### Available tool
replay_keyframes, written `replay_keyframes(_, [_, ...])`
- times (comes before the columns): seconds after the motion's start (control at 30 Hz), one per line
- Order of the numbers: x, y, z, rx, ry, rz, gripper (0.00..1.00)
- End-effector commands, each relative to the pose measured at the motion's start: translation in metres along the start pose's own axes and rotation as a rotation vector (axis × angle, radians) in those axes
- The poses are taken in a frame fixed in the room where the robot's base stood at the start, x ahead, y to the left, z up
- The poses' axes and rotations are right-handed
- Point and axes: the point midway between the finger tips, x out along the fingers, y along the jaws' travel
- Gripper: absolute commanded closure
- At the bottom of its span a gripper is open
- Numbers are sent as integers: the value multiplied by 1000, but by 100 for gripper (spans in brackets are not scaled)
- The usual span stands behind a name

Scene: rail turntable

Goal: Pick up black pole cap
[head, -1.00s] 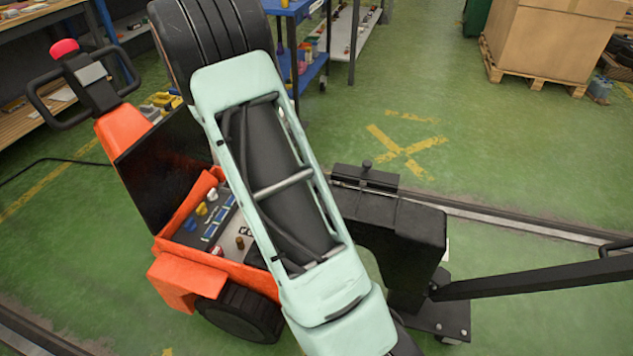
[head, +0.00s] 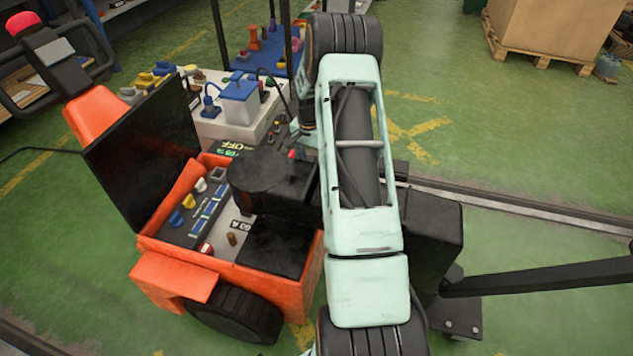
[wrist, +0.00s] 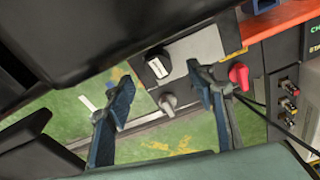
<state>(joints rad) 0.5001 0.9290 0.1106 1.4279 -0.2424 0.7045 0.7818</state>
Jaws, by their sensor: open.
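A short black cap-like piece with a pale face (wrist: 158,66) is on a grey panel in the wrist view. It looks like the black pole cap, but I cannot be sure. My gripper (wrist: 160,82) is open, its two blue fingers spread. The black piece appears between and beyond the fingertips, with nothing held; I cannot tell the distance. A grey knob (wrist: 168,103) and a red knob (wrist: 239,76) show nearby, the red one beside the right finger. In the head view, my arm hides most of the gripper and I cannot make out the cap.
The orange cart (head: 175,283) carries a black upright panel (head: 140,145) and coloured knobs. Behind it, a white and blue box (head: 239,100) with cables stands among clutter. A black arm-like bar (head: 545,277) extends right.

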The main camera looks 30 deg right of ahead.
Motion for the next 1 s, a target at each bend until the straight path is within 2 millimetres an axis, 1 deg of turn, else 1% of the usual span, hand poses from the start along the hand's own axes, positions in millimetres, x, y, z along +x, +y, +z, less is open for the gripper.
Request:
replay_keyframes(0.03, [6,0,0,0,1,-1,50])
replay_keyframes(0.17, [15,1,0,0,1,-1,50])
replay_keyframes(0.43, [54,4,1,-1,1,-1,50])
replay_keyframes(0.5, [59,4,0,-1,1,-1,50])
replay_keyframes(0.7, [58,4,0,-1,3,-1,50])
replay_keyframes(0.73, [58,4,0,-2,3,-1,51])
replay_keyframes(0.77, [58,4,0,-2,3,-1,54])
replay_keyframes(1.0, [58,4,0,-2,3,-1,80])
